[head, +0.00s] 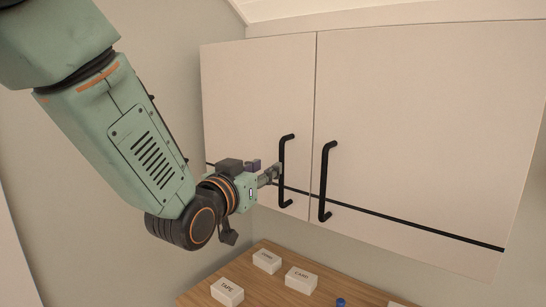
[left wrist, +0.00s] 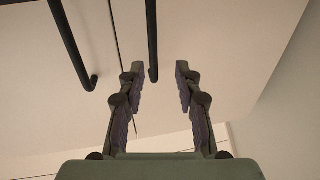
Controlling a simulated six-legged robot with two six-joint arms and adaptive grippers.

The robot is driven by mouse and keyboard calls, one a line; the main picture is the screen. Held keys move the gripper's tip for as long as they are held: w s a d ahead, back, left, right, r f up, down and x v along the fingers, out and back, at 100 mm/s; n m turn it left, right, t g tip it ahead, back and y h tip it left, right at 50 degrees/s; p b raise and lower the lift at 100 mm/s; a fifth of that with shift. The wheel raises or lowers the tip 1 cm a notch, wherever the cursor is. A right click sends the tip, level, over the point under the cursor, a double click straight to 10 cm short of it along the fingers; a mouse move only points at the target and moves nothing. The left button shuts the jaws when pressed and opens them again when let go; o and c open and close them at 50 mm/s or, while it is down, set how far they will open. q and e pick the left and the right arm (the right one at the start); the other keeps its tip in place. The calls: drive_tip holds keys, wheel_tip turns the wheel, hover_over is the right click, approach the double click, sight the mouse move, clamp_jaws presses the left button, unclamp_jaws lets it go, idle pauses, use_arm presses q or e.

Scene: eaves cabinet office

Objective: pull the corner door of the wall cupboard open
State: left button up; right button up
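The corner door (head: 258,90) is the left door of the pale wall cupboard and looks shut, flush with its neighbour. Its black bar handle (head: 282,150) stands upright near the door's right edge. My left gripper (head: 275,173) is at this handle, reaching in from the left. In the left wrist view my left gripper (left wrist: 160,74) is open, with a finger on each side. An end of the handle (left wrist: 152,45) shows between the fingertips, closer to the left finger. I cannot tell whether a finger touches it. My right gripper is not in view.
The other door (head: 430,120) has its own black handle (head: 326,180) close by on the right. A wall meets the cupboard on the left. Below, a wooden worktop (head: 265,288) holds white labelled boxes (head: 228,292) and a small blue object (head: 340,302).

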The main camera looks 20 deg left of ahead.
sight(280, 159)
use_arm(q)
drive_tip(key=w, duration=0.2)
drive_tip(key=w+d+p, duration=0.1)
drive_tip(key=w, duration=0.4)
drive_tip(key=shift+w+d+r, duration=0.1)
drive_tip(key=shift+w+d, duration=0.1)
drive_tip(key=shift+d, duration=0.2)
drive_tip(key=shift+s+d+r, duration=0.25)
drive_tip(key=shift+s+r, duration=0.05)
drive_tip(key=shift+s, duration=0.2)
drive_tip(key=shift+c, duration=0.7)
drive_tip(key=shift+w+a+f, duration=0.25)
drive_tip(key=shift+w+f, duration=0.05)
drive_tip(key=shift+w, duration=0.15)
drive_tip(key=c, duration=0.5)
drive_tip(key=shift+s+d+r, duration=0.15)
clamp_jaws()
